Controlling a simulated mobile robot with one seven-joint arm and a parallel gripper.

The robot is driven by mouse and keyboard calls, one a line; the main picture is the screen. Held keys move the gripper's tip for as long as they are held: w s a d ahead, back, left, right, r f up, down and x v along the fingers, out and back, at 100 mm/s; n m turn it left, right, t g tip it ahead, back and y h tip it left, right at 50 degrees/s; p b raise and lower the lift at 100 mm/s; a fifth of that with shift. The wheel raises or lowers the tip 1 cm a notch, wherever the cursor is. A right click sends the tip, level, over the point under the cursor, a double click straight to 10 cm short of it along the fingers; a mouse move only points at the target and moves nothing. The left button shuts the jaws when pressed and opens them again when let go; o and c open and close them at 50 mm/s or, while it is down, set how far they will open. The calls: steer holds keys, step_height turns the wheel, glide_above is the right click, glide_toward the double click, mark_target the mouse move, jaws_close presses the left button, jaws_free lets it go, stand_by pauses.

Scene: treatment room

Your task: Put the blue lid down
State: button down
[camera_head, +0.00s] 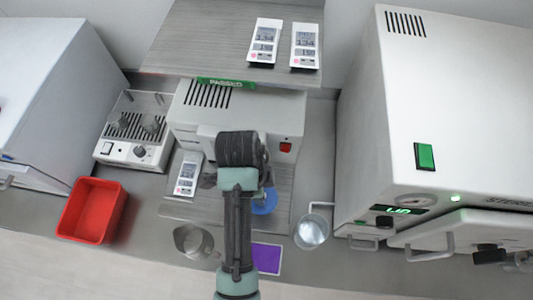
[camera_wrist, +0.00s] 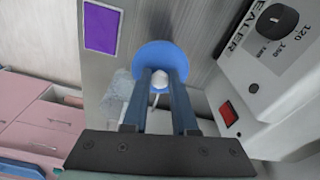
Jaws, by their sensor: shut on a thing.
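The blue lid (camera_wrist: 150,52) is a round disc with a pale knob in its middle. My gripper (camera_wrist: 160,76) is shut on the lid's knob in the wrist view, with the two fingers on either side of it. In the head view the lid (camera_head: 264,203) shows just right of my arm, partly hidden by it, over the front of the grey board. I cannot tell whether the lid touches the surface below it. A purple square (camera_head: 266,259) lies flat on the counter in front of the board, and it also shows in the wrist view (camera_wrist: 102,27).
A clear beaker (camera_head: 312,231) stands right of the lid, and a metal jug (camera_head: 193,241) stands left of my arm. A sealer (camera_head: 286,115) is behind. A red bin (camera_head: 93,210) is at left and a large white steriliser (camera_head: 440,110) at right. A white pouch (camera_head: 187,174) lies on the board.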

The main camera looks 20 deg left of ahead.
steer(key=f, duration=0.3)
steer(key=f+p, duration=0.1)
steer(key=shift+s+a+f, duration=0.1)
steer(key=shift+s+f, duration=0.15)
steer(key=shift+f, duration=0.15)
steer(key=shift+w+f, duration=0.1)
steer(key=shift+f, duration=2.4)
steer(key=shift+f, duration=0.2)
steer(key=c, duration=0.7)
jaws_free()
steer(key=shift+r, duration=0.15)
steer(key=r, duration=0.4)
steer(key=a+r, duration=0.1)
steer(key=r, duration=0.7)
steer(key=shift+s+a+b, duration=0.15)
steer(key=shift+s+b, duration=0.15)
steer(key=shift+b, duration=0.05)
